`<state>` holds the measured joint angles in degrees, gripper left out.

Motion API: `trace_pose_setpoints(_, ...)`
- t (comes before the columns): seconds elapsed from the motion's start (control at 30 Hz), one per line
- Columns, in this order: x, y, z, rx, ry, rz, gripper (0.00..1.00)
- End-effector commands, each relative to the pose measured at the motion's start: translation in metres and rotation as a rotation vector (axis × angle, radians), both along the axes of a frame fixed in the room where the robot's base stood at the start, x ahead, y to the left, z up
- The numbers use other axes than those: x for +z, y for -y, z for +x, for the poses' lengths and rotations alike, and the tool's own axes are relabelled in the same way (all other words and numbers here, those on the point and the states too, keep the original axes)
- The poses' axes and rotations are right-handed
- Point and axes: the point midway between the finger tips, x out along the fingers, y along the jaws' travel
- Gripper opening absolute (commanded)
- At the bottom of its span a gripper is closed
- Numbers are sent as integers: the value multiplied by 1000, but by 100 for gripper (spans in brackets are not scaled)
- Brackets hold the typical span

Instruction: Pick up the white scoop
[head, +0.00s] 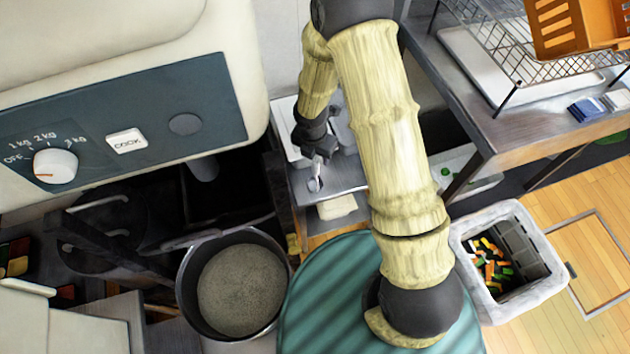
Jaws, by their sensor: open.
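My gripper (317,158) hangs over the grey counter in the upper middle of the head view, fingers pointing down. Its jaws are open. A small pale item with an upright stem, apparently the white scoop (315,184), stands on the counter right at the fingertips. The fingers partly cover it, and I cannot tell whether they touch it. My arm hides part of the counter to the right.
A light tray with compartments (290,150) lies behind the gripper. A pale block (337,207) sits at the counter's front. A large pot (188,285) stands lower left, beside a teal round surface (320,290). A bin (470,290) and wire rack (530,70) are right.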

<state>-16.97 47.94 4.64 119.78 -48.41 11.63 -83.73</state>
Motion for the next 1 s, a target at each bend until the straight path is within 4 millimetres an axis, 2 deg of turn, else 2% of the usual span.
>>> trace_pose_setpoints(0.23,-5,0,0,0,-2,-1,46)
trace_pose_setpoints(0.6,-49,2,1,-1,-1,0,46)
trace_pose_setpoints(1.0,-52,2,2,-1,0,0,46)
